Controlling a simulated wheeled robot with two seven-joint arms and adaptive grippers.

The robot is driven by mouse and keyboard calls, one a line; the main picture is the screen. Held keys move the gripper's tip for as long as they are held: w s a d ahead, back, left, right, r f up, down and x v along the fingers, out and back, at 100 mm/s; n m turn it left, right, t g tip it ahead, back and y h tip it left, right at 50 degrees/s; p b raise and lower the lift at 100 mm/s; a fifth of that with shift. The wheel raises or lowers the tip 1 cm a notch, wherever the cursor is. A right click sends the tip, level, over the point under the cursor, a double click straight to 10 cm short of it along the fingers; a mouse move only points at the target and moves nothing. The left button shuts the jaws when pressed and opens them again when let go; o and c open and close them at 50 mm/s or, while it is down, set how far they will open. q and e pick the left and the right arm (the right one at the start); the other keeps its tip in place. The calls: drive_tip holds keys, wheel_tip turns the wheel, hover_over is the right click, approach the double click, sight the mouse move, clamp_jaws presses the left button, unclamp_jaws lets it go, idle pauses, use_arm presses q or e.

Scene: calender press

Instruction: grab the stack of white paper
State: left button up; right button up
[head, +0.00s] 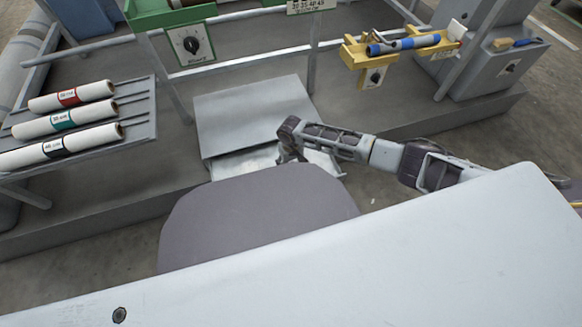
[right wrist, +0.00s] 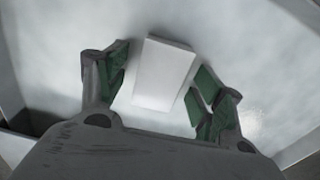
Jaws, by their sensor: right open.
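The stack of white paper (right wrist: 163,78) shows in the right wrist view as a pale block lying on a grey metal surface. My right gripper (right wrist: 160,70) is open, with one green-padded finger on each side of the stack. A gap shows between the stack and the left finger; whether the right finger touches it is unclear. In the head view my right gripper (head: 287,157) reaches into the open metal drawer (head: 238,163), and I cannot make out the stack there. My left gripper is not in view.
A metal cover (head: 250,108) lies behind the drawer opening. A rack (head: 140,130) with white rolls banded red (head: 70,96), green (head: 65,119) and dark blue (head: 62,145) stands at left. A yellow holder (head: 365,55) with a blue-handled tool (head: 405,43) is at upper right.

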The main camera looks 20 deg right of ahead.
drive_tip(key=shift+c, duration=0.4)
drive_tip(key=c, duration=0.9)
drive_tip(key=shift+o, duration=0.2)
drive_tip(key=shift+r, duration=0.15)
